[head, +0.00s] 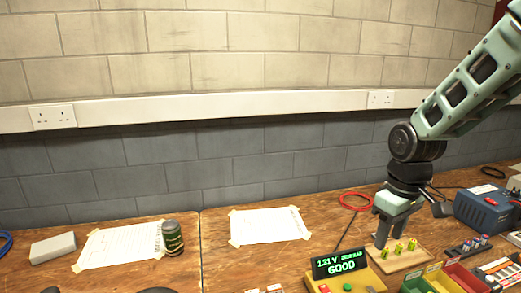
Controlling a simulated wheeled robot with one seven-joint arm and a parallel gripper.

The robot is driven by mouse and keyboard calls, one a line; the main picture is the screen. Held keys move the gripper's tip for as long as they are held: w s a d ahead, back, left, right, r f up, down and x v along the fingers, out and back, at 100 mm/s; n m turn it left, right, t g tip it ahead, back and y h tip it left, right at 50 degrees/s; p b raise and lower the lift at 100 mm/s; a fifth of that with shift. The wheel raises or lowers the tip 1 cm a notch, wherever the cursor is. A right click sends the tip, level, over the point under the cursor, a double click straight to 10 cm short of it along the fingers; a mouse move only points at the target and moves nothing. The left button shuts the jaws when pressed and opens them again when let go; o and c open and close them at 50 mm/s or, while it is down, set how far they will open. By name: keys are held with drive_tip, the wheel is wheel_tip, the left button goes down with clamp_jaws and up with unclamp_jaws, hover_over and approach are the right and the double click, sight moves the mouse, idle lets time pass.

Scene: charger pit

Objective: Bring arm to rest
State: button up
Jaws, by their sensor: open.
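My arm reaches in from the upper right in the head view. My gripper (382,240) points down at the right of the bench, its fingers open. The fingertips are beside a small wooden block (405,262) that holds several yellow-green cells (398,249). I cannot tell whether the tips touch the block. No held object shows between the fingers.
A blue charger box (488,207) and a green-red bin (457,281) are at the right. Taped paper sheets (268,225), a dark can (173,238) and a grey block (52,248) are further left.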

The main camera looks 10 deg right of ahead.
drive_tip(key=s+a+r+n, duration=0.2)
drive_tip(key=s+a+n, duration=0.1)
drive_tip(key=s+a, duration=1.5)
drive_tip(key=a, duration=0.3)
drive_tip(key=shift+n, duration=0.4)
drive_tip(key=shift+a, duration=0.1)
